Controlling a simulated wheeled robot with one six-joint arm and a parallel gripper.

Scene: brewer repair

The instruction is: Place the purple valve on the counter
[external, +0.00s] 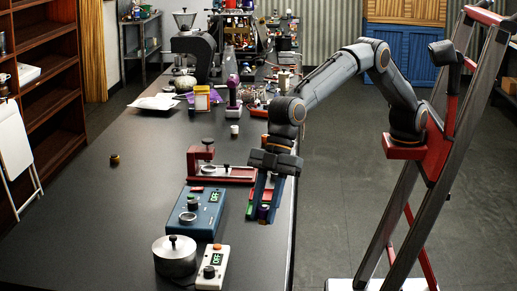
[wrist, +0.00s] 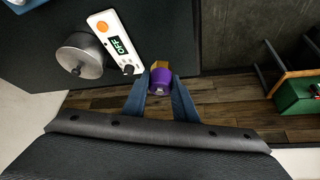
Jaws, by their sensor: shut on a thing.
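The purple valve (wrist: 162,82) has a brass-coloured end and is between my gripper's fingers (wrist: 160,96) in the wrist view. My gripper is shut on it. In the external view my gripper (external: 261,213) points down near the right edge of the black counter (external: 120,215), and only a small purple bit of the valve (external: 264,212) shows between the fingertips. In the wrist view the valve appears near the edge of the counter (wrist: 165,25), with wooden floor behind it. I cannot tell its exact height above the counter.
A blue device (external: 196,213) with a display stands left of my gripper. A white controller (external: 212,268) and a round metal pot (external: 174,257) are nearer the front. A red press-like stand (external: 208,165) is behind. The counter's left middle is mostly clear, with a small brass-coloured piece (external: 115,159).

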